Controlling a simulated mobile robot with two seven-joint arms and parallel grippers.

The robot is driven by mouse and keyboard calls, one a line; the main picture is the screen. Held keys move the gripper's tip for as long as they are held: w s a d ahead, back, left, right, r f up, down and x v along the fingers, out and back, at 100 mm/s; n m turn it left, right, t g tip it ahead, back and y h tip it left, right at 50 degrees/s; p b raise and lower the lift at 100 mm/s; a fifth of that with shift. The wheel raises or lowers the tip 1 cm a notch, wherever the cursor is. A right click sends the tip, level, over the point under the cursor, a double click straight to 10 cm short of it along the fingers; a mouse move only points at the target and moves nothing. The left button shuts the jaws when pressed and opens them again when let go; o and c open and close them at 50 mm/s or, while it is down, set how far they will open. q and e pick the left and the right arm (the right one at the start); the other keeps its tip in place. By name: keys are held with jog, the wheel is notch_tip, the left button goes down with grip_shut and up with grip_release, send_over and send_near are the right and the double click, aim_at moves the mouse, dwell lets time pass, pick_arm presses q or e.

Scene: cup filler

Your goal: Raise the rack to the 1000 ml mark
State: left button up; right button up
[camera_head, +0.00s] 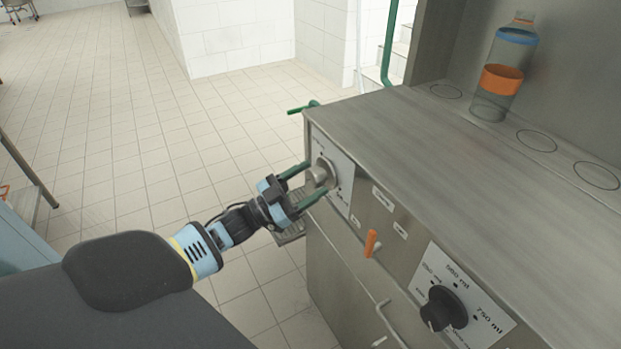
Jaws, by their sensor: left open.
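My left gripper (305,184) is open, its two green fingers on either side of a round metal knob (321,174) on a pale plate at the machine's left end. I cannot tell whether the fingers touch the knob. A black dial (444,308) sits on a white plate with ml markings, among them 750 ml, lower right. No 1000 ml mark is readable. My right gripper is not in view.
A bottle with an orange band (502,79) stands on the steel machine's top (430,140), beside several dark rings. An orange lever (371,243) sticks out of the front between knob and dial. A green pipe (388,45) rises behind.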

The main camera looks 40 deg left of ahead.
pick_arm(q)
jog(key=shift+w+d+r, duration=0.15)
jog(key=shift+w+d, duration=0.05)
jog(key=shift+w, duration=0.2)
jog(key=c, duration=0.7)
jog(key=shift+c, duration=1.3)
jog(key=shift+m, duration=0.4)
